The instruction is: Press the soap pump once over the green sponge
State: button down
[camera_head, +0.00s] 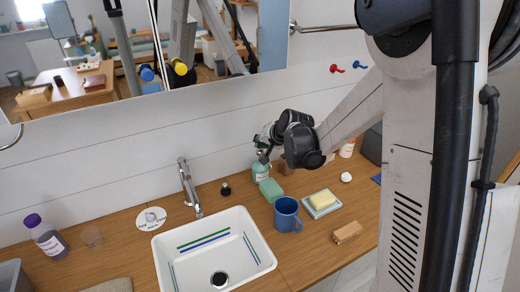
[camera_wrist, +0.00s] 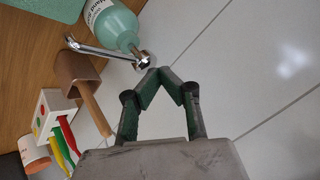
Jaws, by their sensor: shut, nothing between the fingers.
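A teal soap bottle (camera_head: 260,173) stands on the counter by the wall; in the wrist view its body (camera_wrist: 118,22) shows with a white label. Its chrome pump head (camera_wrist: 142,62) and long spout (camera_wrist: 92,47) show in the wrist view, the spout reaching over towards the green sponge (camera_wrist: 45,8). The sponge also shows in the head view (camera_head: 271,189), just in front of the bottle. My gripper (camera_head: 263,153) is above the bottle. In the wrist view its fingertips (camera_wrist: 160,74) are together and empty, close to the pump head; I cannot tell whether they touch it.
A blue mug (camera_head: 287,214) stands in front of the sponge. A yellow bar on a dish (camera_head: 322,205) and a brush (camera_head: 347,232) lie to the right. A brown holder (camera_wrist: 78,72) and toothbrush cup (camera_wrist: 52,108) are beside the bottle. The sink (camera_head: 212,248) is left.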

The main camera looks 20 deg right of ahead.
aim_at(261, 151)
jog(key=shift+r, duration=0.5)
jog(key=shift+r, duration=0.1)
jog(key=shift+r+p, duration=1.5)
jog(key=shift+r, duration=0.9)
jog(key=shift+s+r, duration=0.2)
jog(key=shift+s, duration=0.1)
jog(key=s+r+n+b, duration=0.1)
jog(key=s+r+b, duration=0.1)
jog(key=s+r, duration=0.5)
jog(key=s+f+n+g+h+b, duration=0.1)
jog(key=s+f+n+b, duration=0.1)
jog(key=s, duration=1.2)
jog(key=s+f+n+h+b, duration=0.1)
jog(key=s+f+n, duration=0.1)
jog(key=s, duration=1.3)
jog(key=shift+s+g+h+b, duration=0.2)
jog(key=shift+g+h+b, duration=0.2)
